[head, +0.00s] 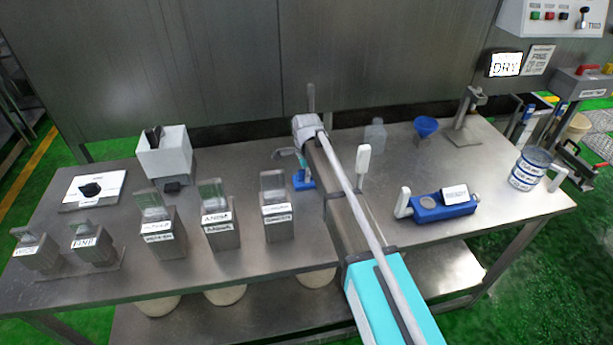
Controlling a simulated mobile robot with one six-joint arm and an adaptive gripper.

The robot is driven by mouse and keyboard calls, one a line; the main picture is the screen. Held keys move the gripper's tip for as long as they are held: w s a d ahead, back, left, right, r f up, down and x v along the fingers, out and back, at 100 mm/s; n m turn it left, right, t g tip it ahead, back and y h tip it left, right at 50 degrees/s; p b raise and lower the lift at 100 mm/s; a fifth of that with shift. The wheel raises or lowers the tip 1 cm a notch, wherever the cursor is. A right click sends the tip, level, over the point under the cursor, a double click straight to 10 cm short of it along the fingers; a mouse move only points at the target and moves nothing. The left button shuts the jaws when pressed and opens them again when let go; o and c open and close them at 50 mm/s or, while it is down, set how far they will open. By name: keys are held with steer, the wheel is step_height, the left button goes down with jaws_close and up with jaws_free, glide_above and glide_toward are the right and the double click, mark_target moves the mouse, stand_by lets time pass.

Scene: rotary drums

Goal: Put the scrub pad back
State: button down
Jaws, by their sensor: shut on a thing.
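My gripper (298,163) is near the middle of the steel table, at the far end of my arm, and partly hidden by it. It is shut on a small blue thing (303,183), which looks like the scrub pad. The blue thing is low, close to the table top, just behind the right-hand labelled bin. I cannot tell whether it touches the table. No holder for the pad can be made out with certainty.
Several labelled bins (221,232) line the front left of the table (300,255). A white box (164,152) and a scale (93,189) stand behind. A white-handled tool (363,164), blue funnel (425,127), blue device (443,207) and tin (530,169) are right of my arm.

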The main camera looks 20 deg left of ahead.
steer(key=shift+f, duration=0.1)
steer(key=c, duration=1)
jaws_free()
steer(key=o, duration=0.5)
steer(key=shift+c, duration=0.2)
step_height(320, 180, up, 12)
steer(key=p, duration=1.2)
steer(key=shift+r, duration=0.25)
